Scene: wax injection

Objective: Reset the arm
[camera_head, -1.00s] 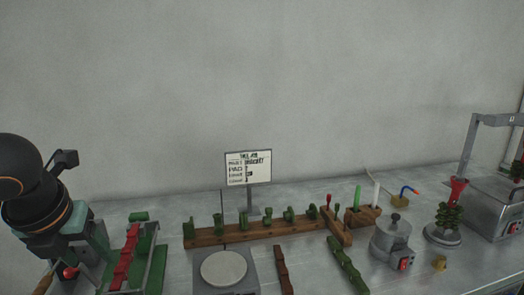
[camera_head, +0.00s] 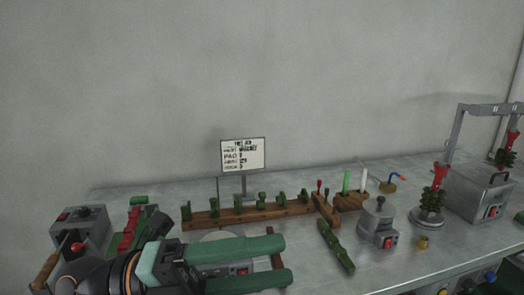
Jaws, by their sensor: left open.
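My left gripper (camera_head: 287,261) reaches in from the lower left and points to the right. Its two long green fingers are apart, with nothing between them. It lies in front of the round-plated device (camera_head: 222,236) and hides most of it. My right gripper is not in view.
A long wooden rack (camera_head: 235,216) with several green pieces stands behind the gripper, with a sign (camera_head: 243,155) behind it. A grey machine (camera_head: 80,228) stands at left. A green strip (camera_head: 336,246), a lidded pot (camera_head: 378,224) and a red-topped stand (camera_head: 432,197) are at right.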

